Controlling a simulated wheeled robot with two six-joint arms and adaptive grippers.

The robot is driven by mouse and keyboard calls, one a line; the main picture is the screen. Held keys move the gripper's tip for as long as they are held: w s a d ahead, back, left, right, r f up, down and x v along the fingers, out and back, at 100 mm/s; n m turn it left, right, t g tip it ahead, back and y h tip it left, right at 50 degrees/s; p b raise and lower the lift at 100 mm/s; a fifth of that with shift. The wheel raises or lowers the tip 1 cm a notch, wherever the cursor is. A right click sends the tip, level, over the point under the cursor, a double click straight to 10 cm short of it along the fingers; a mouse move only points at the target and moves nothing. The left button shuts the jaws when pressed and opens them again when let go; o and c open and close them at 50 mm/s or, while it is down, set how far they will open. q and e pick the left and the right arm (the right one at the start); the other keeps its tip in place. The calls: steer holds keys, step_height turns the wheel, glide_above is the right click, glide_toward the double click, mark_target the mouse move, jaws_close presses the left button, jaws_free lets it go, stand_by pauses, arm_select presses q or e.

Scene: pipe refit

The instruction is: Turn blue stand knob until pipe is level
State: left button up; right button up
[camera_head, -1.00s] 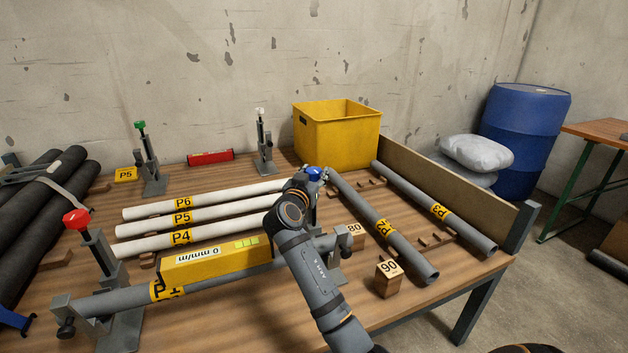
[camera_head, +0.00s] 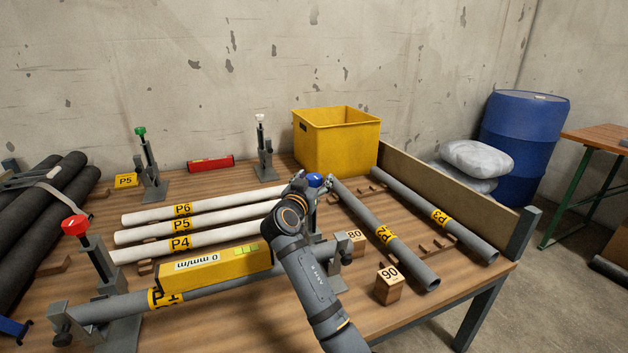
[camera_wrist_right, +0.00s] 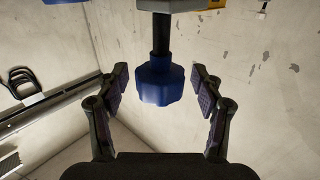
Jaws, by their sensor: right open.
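The blue knob (camera_head: 315,180) tops the stand at the right end of the grey pipe (camera_head: 210,291). My right gripper (camera_head: 314,186) is at this knob. In the right wrist view the blue knob (camera_wrist_right: 160,82) hangs between the two open fingers (camera_wrist_right: 160,92), with a gap on each side. The pipe's left end rests in the red-knob stand (camera_head: 76,226). My arm hides part of the blue-knob stand. My left gripper does not show.
White pipes P4, P5 and P6 (camera_head: 182,226) lie behind the level. Grey pipes P2 (camera_head: 385,236) and P3 (camera_head: 440,217) lie to the right. Wooden blocks marked 80 (camera_head: 355,238) and 90 (camera_head: 389,282) stand near my arm. A yellow bin (camera_head: 340,145) is at the back.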

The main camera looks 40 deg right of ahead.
mark_target(311, 184)
steer(key=shift+a, duration=0.1)
steer(key=v, duration=0.7)
steer(key=shift+s+a, duration=0.1)
steer(key=shift+s, duration=0.1)
steer(key=shift+f, duration=0.1)
